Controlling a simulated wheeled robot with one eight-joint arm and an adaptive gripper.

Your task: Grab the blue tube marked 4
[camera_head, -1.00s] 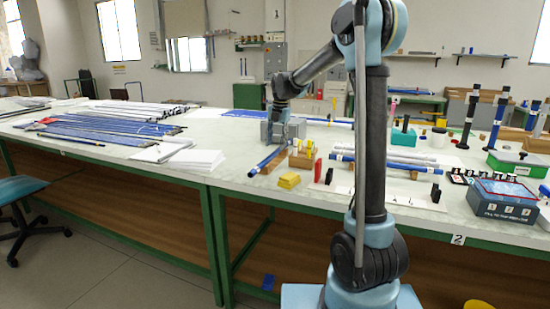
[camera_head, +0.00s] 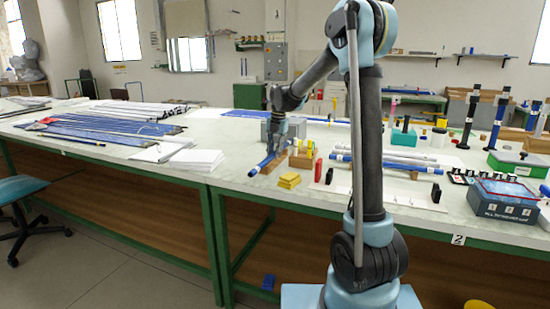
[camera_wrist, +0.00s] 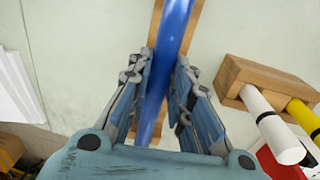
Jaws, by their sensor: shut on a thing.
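A blue tube (camera_head: 259,166) lies on a wooden rest on the table in the head view. It runs up the middle of the wrist view (camera_wrist: 172,35), between my fingers. My gripper (camera_wrist: 166,60) points down at it and is shut on it, one finger on each side. In the head view my gripper (camera_head: 275,150) is at the tube's far part, low over the table. The near end of the tube sticks out clear. I cannot read a number on the tube, and its far part is hidden by my gripper.
A wooden block (camera_wrist: 270,80) holding white and yellow rods stands close to the right of my gripper. Yellow pads (camera_head: 289,181) and a red piece (camera_head: 318,170) lie nearby. White paper (camera_head: 196,159) is to the left. More blue tubes (camera_head: 400,163) lie at the right.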

